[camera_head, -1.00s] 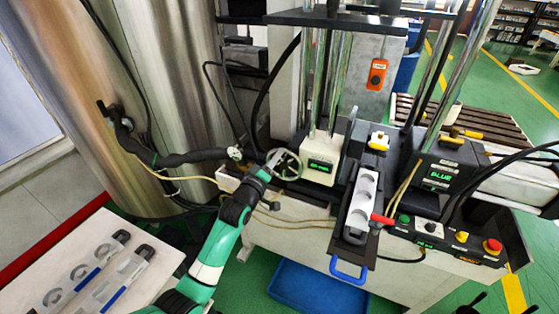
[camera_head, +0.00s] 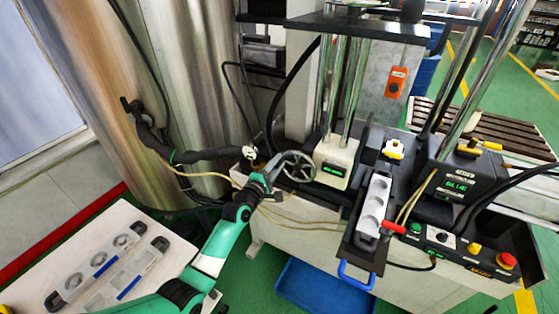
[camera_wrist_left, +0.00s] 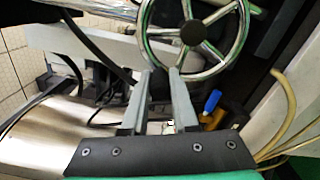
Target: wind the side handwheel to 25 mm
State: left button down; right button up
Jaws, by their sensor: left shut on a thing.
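The side handwheel (camera_head: 298,166) is a spoked metal wheel with a dark hub on the left side of the machine. It also shows at the top of the left wrist view (camera_wrist_left: 193,32). My left gripper (camera_head: 274,172) is at the wheel's left edge. In the left wrist view its two fingers (camera_wrist_left: 162,72) are shut on the lower left part of the rim, with a small gap between them. A white block beside the wheel has a small green display (camera_head: 332,170), too small to read. My right gripper is not in view.
A white mould (camera_head: 374,198) lies in a dark holder with a blue handle (camera_head: 356,277). A control box (camera_head: 462,250) with a red button stands right of it. A hose (camera_head: 200,155) runs behind my left arm. A white table (camera_head: 160,238) with moulds is at lower left.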

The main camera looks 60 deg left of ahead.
pick_arm(q)
jog(key=shift+s+a+f+n, duration=0.15)
jog(key=shift+f+n, duration=0.35)
jog(key=shift+n, duration=0.6)
jog(key=c, duration=0.7)
grip_release()
jog(key=shift+f, duration=0.1)
jog(key=p+v, duration=0.3)
jog(key=v, duration=0.8)
jog(key=shift+s+f+p, duration=0.1)
jog(key=shift+s+p, duration=0.15)
jog(key=shift+p, duration=0.05)
